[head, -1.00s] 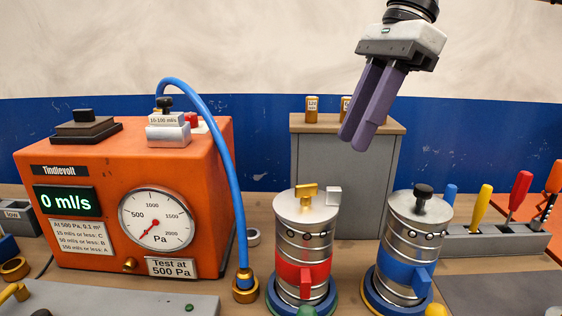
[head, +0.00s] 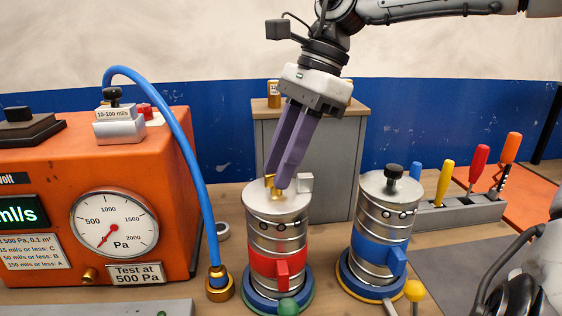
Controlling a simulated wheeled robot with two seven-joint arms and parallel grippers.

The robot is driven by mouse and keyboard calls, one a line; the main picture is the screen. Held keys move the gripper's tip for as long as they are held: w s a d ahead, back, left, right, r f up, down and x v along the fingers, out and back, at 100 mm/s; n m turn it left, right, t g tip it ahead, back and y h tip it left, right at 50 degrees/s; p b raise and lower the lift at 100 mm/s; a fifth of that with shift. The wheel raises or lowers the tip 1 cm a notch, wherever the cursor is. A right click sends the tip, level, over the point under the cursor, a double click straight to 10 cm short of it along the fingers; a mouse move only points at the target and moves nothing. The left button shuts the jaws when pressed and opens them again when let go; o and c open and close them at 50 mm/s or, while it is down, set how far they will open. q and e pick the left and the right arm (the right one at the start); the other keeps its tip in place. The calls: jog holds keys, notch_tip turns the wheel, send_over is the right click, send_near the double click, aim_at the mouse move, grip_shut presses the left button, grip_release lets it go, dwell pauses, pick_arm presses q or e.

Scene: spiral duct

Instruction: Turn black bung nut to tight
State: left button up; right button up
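The black bung nut (head: 394,172) stands on the lid of the blue-banded metal duct (head: 378,238), at the right of the bench. A brass wing nut (head: 271,183) sits on the lid of the red-banded duct (head: 276,237), to its left. My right gripper (head: 277,180) points down from above, its purple fingertips at the brass nut and partly covering it. I cannot tell whether the fingers grip it. The gripper is well left of the black nut and apart from it.
A pale square block (head: 306,183) is on the red duct's lid, close beside the fingers. The orange test machine (head: 170,215) and its blue hose (head: 190,150) stand left. A grey cabinet (head: 338,150) is behind; a tool rack (head: 455,214) is right.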

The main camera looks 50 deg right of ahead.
jog(key=shift+c, duration=0.5)
grip_shut()
pick_arm(q)
jog(key=shift+w+r, duration=0.25)
jog(key=shift+w, duration=0.1)
jog(key=shift+f, duration=0.1)
